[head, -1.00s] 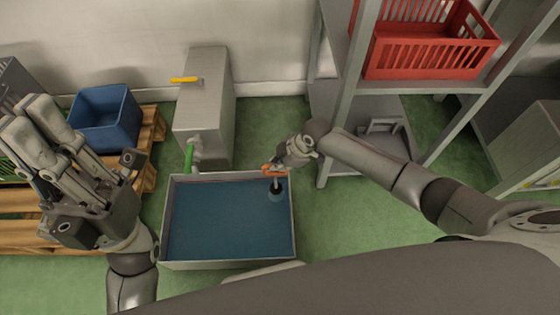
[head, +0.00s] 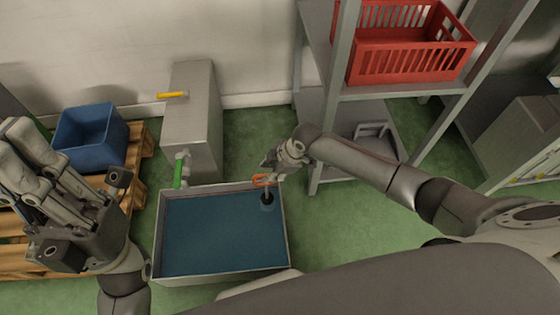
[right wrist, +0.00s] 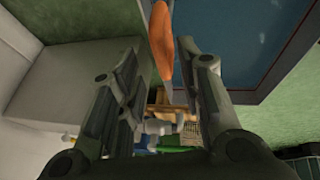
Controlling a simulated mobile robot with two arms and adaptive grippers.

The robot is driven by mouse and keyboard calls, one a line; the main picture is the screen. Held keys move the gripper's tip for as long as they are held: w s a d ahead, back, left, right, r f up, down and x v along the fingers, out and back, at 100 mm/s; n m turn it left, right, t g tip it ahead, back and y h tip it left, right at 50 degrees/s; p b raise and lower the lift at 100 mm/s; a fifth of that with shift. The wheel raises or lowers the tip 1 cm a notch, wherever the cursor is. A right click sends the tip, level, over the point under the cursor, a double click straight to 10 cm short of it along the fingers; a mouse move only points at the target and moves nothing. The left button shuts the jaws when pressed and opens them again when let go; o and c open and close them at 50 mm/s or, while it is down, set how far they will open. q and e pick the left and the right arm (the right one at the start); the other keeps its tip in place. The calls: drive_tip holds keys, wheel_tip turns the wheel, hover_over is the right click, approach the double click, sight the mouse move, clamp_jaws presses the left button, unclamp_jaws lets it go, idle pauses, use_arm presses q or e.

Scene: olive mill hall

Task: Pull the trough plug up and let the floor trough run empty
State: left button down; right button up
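The floor trough (head: 286,232) is a grey rectangular tub holding blue water (head: 215,235). The trough plug (head: 267,199) is a dark piece at its far right corner, with a stem rising to an orange handle (head: 262,180). My right gripper (head: 268,165) is at the handle, above the trough's far rim. In the right wrist view its fingers (right wrist: 158,52) are apart, with the orange handle (right wrist: 163,38) at the tips, nearer the right finger; contact is unclear. My left gripper (head: 12,145) looks open and empty, left of the trough.
A grey cabinet (head: 195,115) with a yellow lever (head: 173,95) and a green-handled tap (head: 178,173) stands behind the trough. A blue bin (head: 90,140) sits on a wooden pallet (head: 137,165) at left. A shelf rack (head: 345,100) with a red crate (head: 410,62) stands at right.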

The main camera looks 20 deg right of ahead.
drive_tip(key=v, duration=1)
drive_tip(key=shift+d+r, duration=0.15)
drive_tip(key=shift+r, duration=0.2)
drive_tip(key=shift+s, duration=0.15)
